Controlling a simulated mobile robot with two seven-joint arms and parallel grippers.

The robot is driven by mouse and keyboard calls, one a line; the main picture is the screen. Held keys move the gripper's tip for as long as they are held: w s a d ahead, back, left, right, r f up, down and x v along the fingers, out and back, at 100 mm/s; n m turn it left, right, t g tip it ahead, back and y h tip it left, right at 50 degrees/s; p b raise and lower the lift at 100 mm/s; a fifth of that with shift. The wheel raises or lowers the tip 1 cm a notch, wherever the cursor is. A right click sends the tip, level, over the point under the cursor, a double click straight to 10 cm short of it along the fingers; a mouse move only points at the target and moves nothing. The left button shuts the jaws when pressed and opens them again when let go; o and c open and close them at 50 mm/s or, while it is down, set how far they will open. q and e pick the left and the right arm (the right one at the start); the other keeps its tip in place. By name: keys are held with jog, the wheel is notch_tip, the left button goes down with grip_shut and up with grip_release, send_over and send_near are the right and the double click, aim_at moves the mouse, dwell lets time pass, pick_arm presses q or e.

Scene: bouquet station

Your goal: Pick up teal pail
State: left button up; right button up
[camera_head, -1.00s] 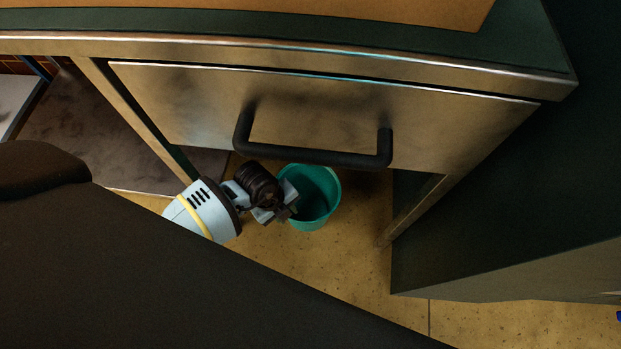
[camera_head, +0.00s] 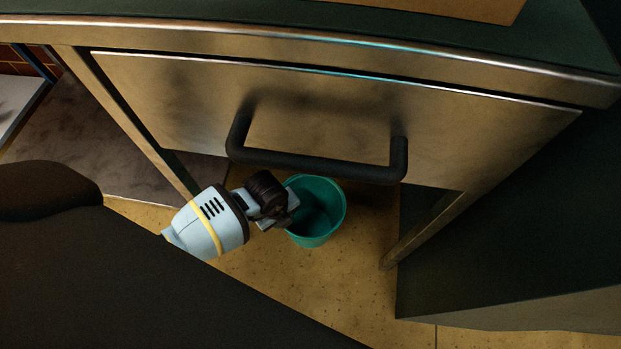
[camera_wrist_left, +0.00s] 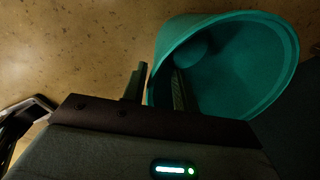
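The teal pail (camera_head: 318,222) stands upright on the floor below the drawer, empty as far as its dark inside shows. My left gripper (camera_head: 290,212) is at the pail's left rim in the head view, and its fingertips are mostly hidden there. In the left wrist view, the pail (camera_wrist_left: 262,45) fills the upper right. There the left gripper (camera_wrist_left: 155,88) has one finger outside the pail wall and the other inside the mouth. A gap shows between the fingers, with the rim between them. My right gripper is not in view.
A metal drawer front (camera_head: 330,115) with a black bar handle (camera_head: 315,165) overhangs the pail and my left wrist. A table leg (camera_head: 420,225) and a dark green panel (camera_head: 510,240) stand to the right. Bare floor (camera_head: 350,285) lies in front of the pail.

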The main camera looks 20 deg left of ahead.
pick_arm(q)
notch_tip(320, 180, down, 4)
jog(key=b, duration=0.3)
jog(key=shift+s+d+f, duration=0.1)
jog(key=shift+d+f, duration=0.05)
jog(key=shift+f, duration=0.35)
jog(key=c, duration=0.5)
grip_shut()
dwell(0.4)
